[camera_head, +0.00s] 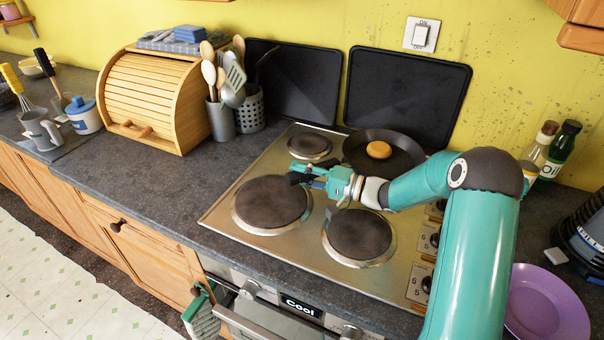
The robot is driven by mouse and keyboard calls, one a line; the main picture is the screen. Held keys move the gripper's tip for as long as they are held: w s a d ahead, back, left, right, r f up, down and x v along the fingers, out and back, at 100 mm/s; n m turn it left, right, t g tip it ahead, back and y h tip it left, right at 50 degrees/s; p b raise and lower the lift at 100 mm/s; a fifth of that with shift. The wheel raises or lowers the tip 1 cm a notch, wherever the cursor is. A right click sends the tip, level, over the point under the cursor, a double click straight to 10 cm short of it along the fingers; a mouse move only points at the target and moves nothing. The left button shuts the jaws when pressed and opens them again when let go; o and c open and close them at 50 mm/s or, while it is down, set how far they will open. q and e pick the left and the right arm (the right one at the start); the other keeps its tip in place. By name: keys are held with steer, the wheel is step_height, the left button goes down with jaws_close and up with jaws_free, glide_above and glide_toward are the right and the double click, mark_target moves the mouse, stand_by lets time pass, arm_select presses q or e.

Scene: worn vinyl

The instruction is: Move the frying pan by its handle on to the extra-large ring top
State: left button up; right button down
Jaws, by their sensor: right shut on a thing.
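The dark frying pan (407,153) is over the back right of the steel hob, with a round orange-brown piece of food (378,150) in it. I cannot tell whether its base touches the ring there. My right gripper (301,177) is left of and in front of the pan, shut on the pan's handle, which the gripper mostly hides. The extra-large ring top (270,203) is the wide dark plate at the front left of the hob. It is bare, and my gripper overlaps its upper right edge in the picture. My left gripper is out of view.
A small ring (310,146) at the back left and a middling ring (360,235) at the front right are bare. Utensil pots (220,120) and a bread bin (148,98) stand left. Bottles (558,150) and a purple plate (546,303) are right.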

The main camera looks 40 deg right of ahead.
steer(key=shift+f, duration=0.6)
stand_by(0.7)
steer(key=c, duration=0.8)
jaws_free()
steer(key=shift+f+b, duration=0.2)
steer(key=shift+b, duration=0.1)
steer(key=shift+r, duration=0.1)
steer(key=shift+p+v, duration=0.3)
steer(key=shift+v, duration=0.45)
steer(key=shift+p+v, duration=1.05)
steer(key=shift+v, duration=2.2)
